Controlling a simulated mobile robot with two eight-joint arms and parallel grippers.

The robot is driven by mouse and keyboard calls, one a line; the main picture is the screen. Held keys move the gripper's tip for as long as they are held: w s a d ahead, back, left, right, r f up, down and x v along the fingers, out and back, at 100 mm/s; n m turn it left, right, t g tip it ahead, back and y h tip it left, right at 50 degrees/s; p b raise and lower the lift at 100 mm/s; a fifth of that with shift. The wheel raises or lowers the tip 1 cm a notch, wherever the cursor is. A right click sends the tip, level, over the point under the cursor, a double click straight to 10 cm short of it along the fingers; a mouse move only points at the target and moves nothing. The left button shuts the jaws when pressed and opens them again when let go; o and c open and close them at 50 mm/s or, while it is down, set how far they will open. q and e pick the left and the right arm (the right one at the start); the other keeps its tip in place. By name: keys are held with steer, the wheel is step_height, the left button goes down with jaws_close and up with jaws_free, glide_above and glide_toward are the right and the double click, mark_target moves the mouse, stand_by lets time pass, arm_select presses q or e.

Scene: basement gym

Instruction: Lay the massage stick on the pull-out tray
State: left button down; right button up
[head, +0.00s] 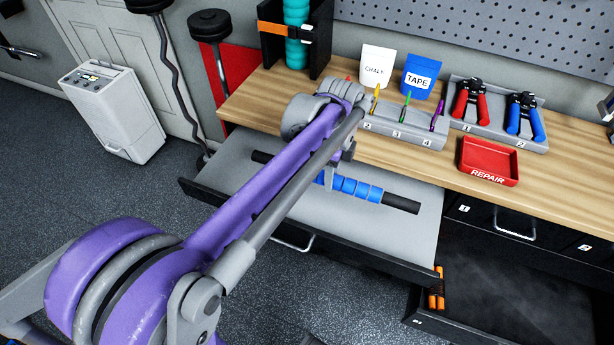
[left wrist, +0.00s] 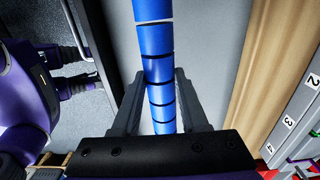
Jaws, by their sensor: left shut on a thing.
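The massage stick, with blue roller segments (head: 358,188) and black end handles, lies across the pull-out tray (head: 420,235) in the head view. The tray is a grey board with a dark edge, drawn out from under the wooden bench. My left gripper (head: 332,180) is shut on the blue middle of the stick. The left wrist view shows the stick (left wrist: 155,70) running between its fingers (left wrist: 160,115). I cannot tell whether the stick touches the tray or hangs just above it. My left arm hides part of the stick and tray. My right gripper is not recognisable.
On the bench (head: 380,160) stand a chalk bag (head: 377,66), a tape bag (head: 420,75), a numbered pen holder (head: 410,130), a red repair tray (head: 487,163) and hand grips (head: 470,98). A lower drawer (head: 515,290) is open at right. The tray surface around the stick looks clear.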

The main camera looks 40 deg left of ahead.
arm_select(q)
steer(key=shift+a+f, duration=0.15)
glide_above(328, 206)
step_height(328, 206, down, 5)
steer(key=shift+f+b, duration=0.1)
steer(key=shift+b, duration=0.2)
steer(key=shift+f, duration=2.2)
steer(key=shift+f+b, duration=0.15)
steer(key=shift+b, duration=0.2)
steer(key=shift+c, duration=2.2)
jaws_free()
steer(key=shift+r, duration=0.35)
step_height(328, 206, up, 12)
steer(key=shift+f+p, duration=0.2)
steer(key=shift+p, duration=0.6)
